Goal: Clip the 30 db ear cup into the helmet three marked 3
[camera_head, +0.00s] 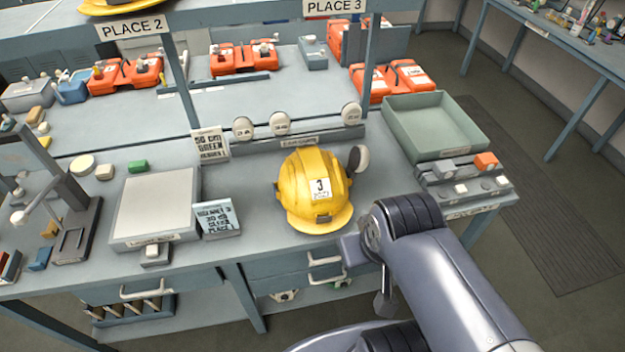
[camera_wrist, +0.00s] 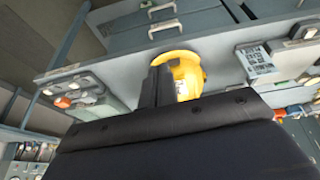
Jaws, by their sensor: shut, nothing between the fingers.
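The yellow helmet (camera_head: 305,165), with a white label marked 3, sits upright on the bench. It also shows in the wrist view (camera_wrist: 187,72), beyond the fingers. A white ear cup with a dark rim (camera_head: 359,158) stands at the helmet's right side; I cannot tell whether it is clipped in. Three more ear cups, left (camera_head: 243,127), middle (camera_head: 280,123) and right (camera_head: 351,113), stand on a rack behind, with a gap before the right one. Their markings are too small to read surely. My gripper (camera_wrist: 157,84) is shut and empty, in front of the helmet; my arm hides part of the bench.
A card stand (camera_head: 217,218) and a pale flat box (camera_head: 155,210) stand left of the helmet. A green-grey tray (camera_head: 437,145) is at the right, with a small block panel (camera_head: 463,185) in front. A post (camera_head: 183,80) rises behind.

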